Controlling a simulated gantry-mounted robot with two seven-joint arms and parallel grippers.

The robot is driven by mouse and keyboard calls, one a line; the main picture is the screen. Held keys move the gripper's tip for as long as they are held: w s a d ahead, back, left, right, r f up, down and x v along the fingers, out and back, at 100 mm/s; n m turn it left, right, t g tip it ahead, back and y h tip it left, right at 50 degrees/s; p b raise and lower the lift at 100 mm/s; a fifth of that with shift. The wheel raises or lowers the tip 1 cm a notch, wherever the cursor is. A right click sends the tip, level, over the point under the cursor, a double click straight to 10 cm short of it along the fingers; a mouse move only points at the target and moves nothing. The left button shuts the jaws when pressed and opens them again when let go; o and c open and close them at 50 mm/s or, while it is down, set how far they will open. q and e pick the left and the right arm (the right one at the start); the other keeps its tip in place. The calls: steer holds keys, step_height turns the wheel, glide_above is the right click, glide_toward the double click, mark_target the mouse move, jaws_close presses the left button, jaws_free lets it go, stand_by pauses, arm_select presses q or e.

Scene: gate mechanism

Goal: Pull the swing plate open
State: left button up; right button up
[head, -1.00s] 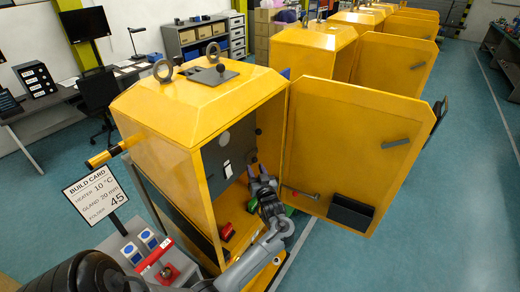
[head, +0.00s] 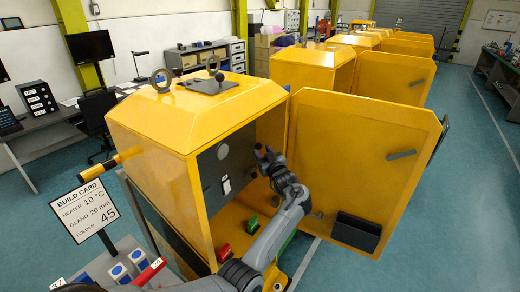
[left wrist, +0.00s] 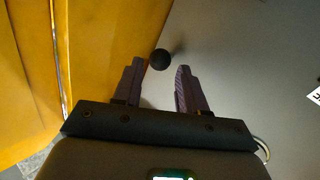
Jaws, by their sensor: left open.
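The grey swing plate (head: 212,168) stands inside the open yellow cabinet (head: 150,185). It fills most of the left wrist view (left wrist: 235,70). A round black knob (left wrist: 160,60) stands out from the plate in that view. My left gripper (head: 265,153) reaches into the cabinet opening, in front of the plate's right side. In the left wrist view its two fingers (left wrist: 157,78) are spread, with the knob seen between and just beyond their tips. I cannot tell whether they touch it. The knob is hard to make out in the head view. My right gripper is not in view.
The yellow door (head: 360,160) hangs wide open right of my left arm. A red block (head: 224,252) and a green block (head: 252,224) lie on the cabinet floor. A build card sign (head: 84,210) stands at front left. Blue floor is free at right.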

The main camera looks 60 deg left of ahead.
mark_target(260, 148)
arm_select(q)
steer(key=shift+w+a, duration=0.2)
steer(key=shift+a, duration=1.7)
jaws_close()
